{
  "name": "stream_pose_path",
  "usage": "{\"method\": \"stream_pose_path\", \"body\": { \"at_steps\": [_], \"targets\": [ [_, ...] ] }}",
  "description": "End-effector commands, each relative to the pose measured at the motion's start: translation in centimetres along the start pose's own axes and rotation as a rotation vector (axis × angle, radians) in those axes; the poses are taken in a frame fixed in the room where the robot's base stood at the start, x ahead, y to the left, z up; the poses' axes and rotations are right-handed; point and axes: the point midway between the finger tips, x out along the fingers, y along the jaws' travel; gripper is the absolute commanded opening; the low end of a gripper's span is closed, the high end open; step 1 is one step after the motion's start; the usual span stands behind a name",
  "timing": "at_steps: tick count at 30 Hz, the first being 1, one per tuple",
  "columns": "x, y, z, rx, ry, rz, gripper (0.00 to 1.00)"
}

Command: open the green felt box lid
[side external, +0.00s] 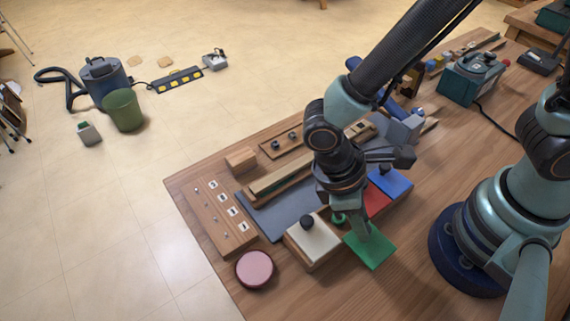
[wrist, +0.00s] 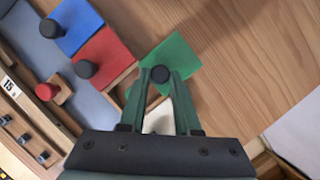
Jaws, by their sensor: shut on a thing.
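The green lid (side external: 369,250) is a flat square out past the front edge of the row of felt boxes, over the bare table. It also shows in the wrist view (wrist: 184,55). My gripper (wrist: 160,76) is shut on the lid's black knob (wrist: 160,74); in the side view, my gripper (side external: 365,229) stands above the lid and hides the knob. An open wooden compartment (wrist: 122,86) shows beside the lid, between the red and white lids, partly hidden by my finger. I cannot tell the gap between lid and table.
The red lid (side external: 376,204) and blue lid (side external: 391,182) lie behind; the white lid (side external: 314,239) with a black knob is to the left. A pink round tin (side external: 255,268) stands at the front left. Bare table (wrist: 235,65) lies right of the green lid.

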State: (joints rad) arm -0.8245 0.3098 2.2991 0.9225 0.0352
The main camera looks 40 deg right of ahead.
Motion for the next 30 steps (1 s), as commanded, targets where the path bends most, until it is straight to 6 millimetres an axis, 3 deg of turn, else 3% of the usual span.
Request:
{"method": "stream_pose_path", "body": {
  "at_steps": [4, 5, 7, 20, 30],
  "targets": [
    [0.0, 0.0, -0.1, 0.001, 0.004, -0.001, 0.00],
    [0.0, 0.0, -0.1, 0.001, 0.004, -0.001, 0.35],
    [0.0, 0.1, -0.1, 0.001, 0.003, -0.001, 0.62],
    [-0.7, 0.1, -0.1, 0.001, 0.002, -0.001, 0.62],
    [-6.9, 0.1, -0.1, 0.001, 0.006, -0.001, 0.62]
  ]
}}
